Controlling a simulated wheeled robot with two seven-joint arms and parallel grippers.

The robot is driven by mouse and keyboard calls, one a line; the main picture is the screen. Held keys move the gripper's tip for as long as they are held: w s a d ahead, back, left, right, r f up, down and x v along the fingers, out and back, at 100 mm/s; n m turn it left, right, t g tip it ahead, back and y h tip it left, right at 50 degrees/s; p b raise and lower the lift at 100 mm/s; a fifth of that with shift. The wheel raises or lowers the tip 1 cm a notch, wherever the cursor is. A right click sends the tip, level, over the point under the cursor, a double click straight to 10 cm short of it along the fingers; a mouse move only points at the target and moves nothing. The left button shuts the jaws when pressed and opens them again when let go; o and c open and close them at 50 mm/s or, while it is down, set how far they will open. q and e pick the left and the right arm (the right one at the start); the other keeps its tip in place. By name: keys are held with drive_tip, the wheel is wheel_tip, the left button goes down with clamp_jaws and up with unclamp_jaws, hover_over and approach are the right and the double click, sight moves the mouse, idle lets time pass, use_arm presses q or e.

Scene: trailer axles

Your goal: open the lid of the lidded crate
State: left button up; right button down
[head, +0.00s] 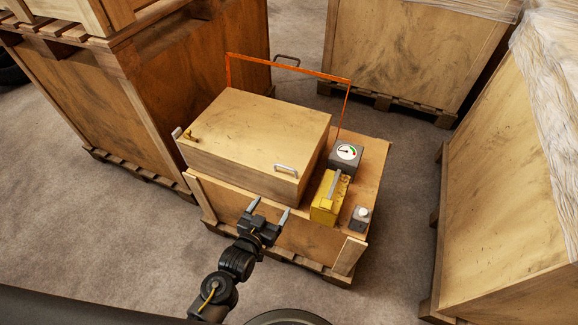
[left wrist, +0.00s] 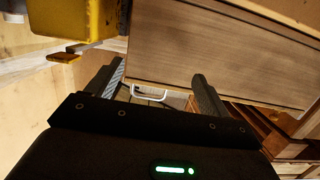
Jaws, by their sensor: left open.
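The wooden lidded crate (head: 255,125) sits on a larger pallet box, its top flat and apparently shut. A pale handle (head: 286,169) is on its front face, towards the right. My left gripper (head: 270,207) is open and empty, in front of and below this handle, apart from it in the head view. In the left wrist view the wooden face (left wrist: 215,55) lies ahead, and the white handle (left wrist: 149,94) shows between the open fingers (left wrist: 157,70). A brass-coloured fitting (head: 191,136) is at the crate's left corner. My right gripper is not in view.
A yellow box (head: 328,203), a grey gauge box (head: 345,158) and a small grey block with a white knob (head: 361,217) stand right of the crate. A thin orange frame (head: 290,66) rises behind it. Large wooden crates stand around; the floor at front left is free.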

use_arm(q)
drive_tip(key=t, duration=0.2)
approach(288, 163)
drive_tip(key=s+r, duration=0.3)
drive_tip(key=shift+h, duration=0.4)
drive_tip(key=x, duration=1)
drive_tip(key=shift+w, duration=0.2)
